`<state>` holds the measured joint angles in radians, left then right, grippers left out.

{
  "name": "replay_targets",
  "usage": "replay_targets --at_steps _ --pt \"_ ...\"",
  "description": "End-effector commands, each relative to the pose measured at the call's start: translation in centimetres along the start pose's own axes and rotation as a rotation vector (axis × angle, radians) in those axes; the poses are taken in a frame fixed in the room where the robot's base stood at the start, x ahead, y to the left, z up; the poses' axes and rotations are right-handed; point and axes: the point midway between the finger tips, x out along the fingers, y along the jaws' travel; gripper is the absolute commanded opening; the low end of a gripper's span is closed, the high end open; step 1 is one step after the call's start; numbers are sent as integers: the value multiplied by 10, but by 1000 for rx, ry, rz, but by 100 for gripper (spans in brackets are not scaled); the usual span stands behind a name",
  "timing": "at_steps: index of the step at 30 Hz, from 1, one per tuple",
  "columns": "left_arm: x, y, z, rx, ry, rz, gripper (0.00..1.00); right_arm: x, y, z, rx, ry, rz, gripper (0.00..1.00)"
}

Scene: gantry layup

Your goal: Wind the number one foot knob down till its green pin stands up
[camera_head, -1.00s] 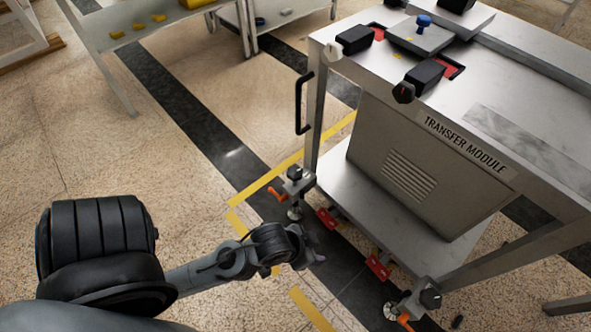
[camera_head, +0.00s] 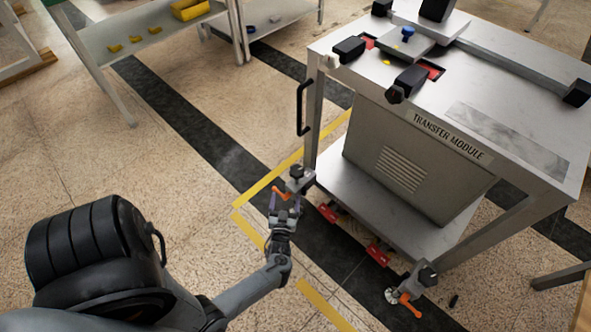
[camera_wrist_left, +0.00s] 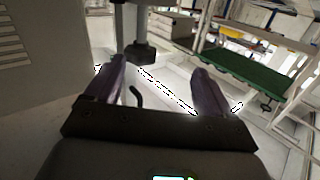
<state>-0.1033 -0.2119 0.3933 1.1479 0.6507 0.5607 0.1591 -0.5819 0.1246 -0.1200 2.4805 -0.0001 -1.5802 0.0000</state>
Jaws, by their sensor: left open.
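The transfer module (camera_head: 405,155) is a grey wheeled-frame cart with feet at its lower corners. The nearer-left foot has a dark knob (camera_head: 297,172) and an orange lever (camera_head: 281,192). A second foot (camera_head: 416,281) with an orange lever stands at the lower right. No foot number is legible and no green pin shows. My left gripper (camera_head: 284,205) is open and empty, just below the left foot's knob. In the left wrist view a dark knob (camera_wrist_left: 142,52) shows beyond and between the spread fingers, apart from them. My right gripper is not in view.
Red pedals (camera_head: 378,255) sit along the cart's lower edge. A black handle (camera_head: 302,107) stands out on its left side. A grey shelf table (camera_head: 140,35) is at the upper left.

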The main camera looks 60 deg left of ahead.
Motion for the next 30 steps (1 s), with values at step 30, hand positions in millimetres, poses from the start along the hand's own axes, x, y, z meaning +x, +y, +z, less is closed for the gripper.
replay_targets --at_steps 30 --pt "119 26 -28 -59 23 -6 83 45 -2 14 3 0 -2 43"
